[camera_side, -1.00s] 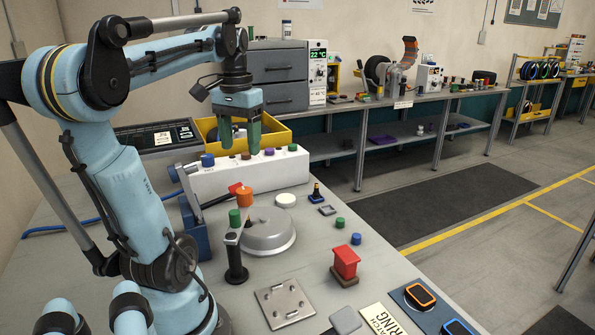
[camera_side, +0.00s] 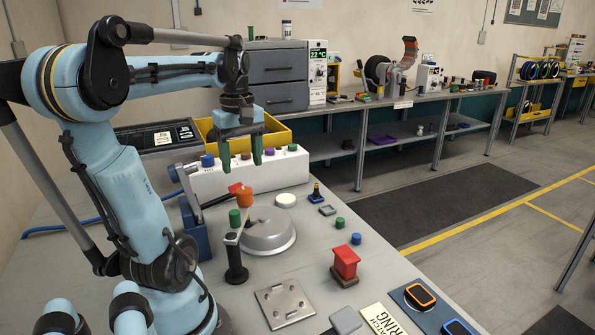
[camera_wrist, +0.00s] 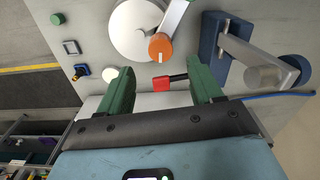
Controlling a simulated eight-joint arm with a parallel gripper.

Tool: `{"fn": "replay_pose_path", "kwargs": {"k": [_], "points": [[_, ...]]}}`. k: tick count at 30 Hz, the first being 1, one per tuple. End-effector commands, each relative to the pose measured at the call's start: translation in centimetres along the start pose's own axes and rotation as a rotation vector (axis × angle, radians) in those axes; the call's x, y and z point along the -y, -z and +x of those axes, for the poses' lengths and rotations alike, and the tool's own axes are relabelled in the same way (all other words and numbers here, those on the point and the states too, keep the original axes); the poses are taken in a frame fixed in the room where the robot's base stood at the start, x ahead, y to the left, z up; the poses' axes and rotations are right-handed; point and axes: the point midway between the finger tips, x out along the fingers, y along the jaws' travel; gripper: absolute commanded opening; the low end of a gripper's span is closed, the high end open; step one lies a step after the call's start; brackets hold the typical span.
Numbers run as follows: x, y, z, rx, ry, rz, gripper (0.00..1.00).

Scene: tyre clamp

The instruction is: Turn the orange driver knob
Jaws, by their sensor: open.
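My gripper (camera_side: 241,163) is open and empty, fingers down, above and behind the knob in the side view. In the wrist view the gripper (camera_wrist: 160,78) has its two green fingers wide apart, with the knob beyond the fingertips. A red-tipped clamp lever (camera_wrist: 169,82) shows between the fingers. Nothing touches the knob that I can see.
The clamp's blue base (camera_side: 196,232) stands left of the disc. A black-handled post (camera_side: 235,260) and a green cylinder (camera_side: 235,218) stand close by. A white box with coloured knobs (camera_side: 232,179) lies behind. The table right of the disc holds small scattered parts.

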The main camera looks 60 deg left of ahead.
Motion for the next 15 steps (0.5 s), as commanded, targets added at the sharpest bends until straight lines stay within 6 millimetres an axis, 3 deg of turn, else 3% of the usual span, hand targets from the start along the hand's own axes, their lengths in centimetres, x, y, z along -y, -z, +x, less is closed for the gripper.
{"fn": "replay_pose_path", "kwargs": {"k": [9, 15], "points": [[0.0, 0.0, 4.8, 0.000, -0.001, 0.001, 0.65], [0.0, 0.0, 6.9, 0.000, -0.001, 0.002, 0.65]]}}
